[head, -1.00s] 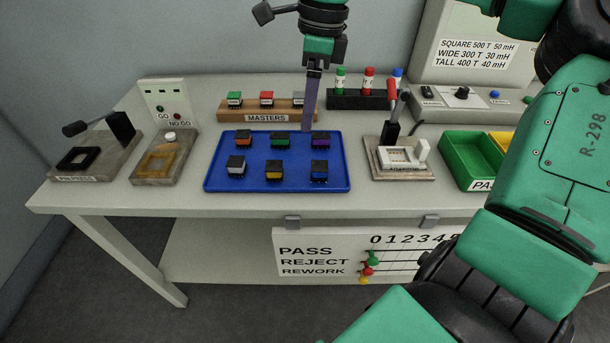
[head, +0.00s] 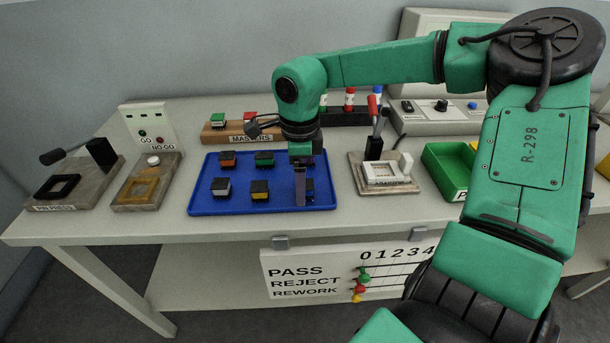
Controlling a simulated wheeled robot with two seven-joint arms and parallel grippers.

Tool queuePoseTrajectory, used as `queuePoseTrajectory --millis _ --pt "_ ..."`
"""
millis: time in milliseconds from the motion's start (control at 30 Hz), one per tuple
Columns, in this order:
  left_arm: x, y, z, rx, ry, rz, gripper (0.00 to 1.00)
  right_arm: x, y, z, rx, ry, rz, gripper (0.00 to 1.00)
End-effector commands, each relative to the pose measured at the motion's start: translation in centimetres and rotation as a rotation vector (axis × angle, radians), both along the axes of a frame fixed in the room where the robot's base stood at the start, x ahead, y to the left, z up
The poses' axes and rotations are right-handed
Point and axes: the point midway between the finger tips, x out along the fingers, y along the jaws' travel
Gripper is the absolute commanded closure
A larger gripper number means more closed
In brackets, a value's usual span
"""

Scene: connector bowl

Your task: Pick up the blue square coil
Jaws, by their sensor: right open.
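The blue tray (head: 232,208) holds small black-topped square coils in two rows. The blue square coil (head: 309,190) is at the front right of the tray, partly hidden behind my right gripper. My right gripper (head: 300,200) points down, open, in front of or around this coil; its fingers show edge-on, so I cannot tell whether they straddle it. My left gripper is not in view.
An orange coil (head: 228,160), a green coil (head: 264,159), a grey coil (head: 221,188) and a yellow coil (head: 259,190) sit in the tray. A lever fixture (head: 384,178) and a green bin (head: 449,168) stand right. The masters rack (head: 240,138) is behind.

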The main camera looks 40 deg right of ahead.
Motion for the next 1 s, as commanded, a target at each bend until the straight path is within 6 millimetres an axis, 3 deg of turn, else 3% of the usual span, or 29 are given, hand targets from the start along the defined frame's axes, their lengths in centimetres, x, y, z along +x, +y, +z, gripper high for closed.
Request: queuePoseTrajectory --millis 67,267,300,567,733,867,1000 --pt "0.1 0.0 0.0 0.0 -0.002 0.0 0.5 0.0 0.0 0.0 0.0 0.0 0.0 0.2" --pt "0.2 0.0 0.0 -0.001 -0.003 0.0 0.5 0.0 0.0 0.0 0.0 0.0 0.0 0.96" --pt "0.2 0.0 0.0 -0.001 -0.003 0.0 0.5 0.0 0.0 0.1 0.0 0.0 0.0 1.0" --pt "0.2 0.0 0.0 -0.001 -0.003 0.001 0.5 0.0 0.0 0.2 0.0 0.0 0.0 1.0" --pt "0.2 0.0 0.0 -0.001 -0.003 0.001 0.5 0.1 0.0 1.8 -0.001 -0.003 -0.001 1.0" --pt "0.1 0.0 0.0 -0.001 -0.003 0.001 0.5 0.2 -0.1 4.9 -0.003 -0.007 -0.001 1.0" --pt "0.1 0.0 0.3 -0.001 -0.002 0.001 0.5 0.2 0.0 10.4 -0.004 -0.007 -0.002 1.0"
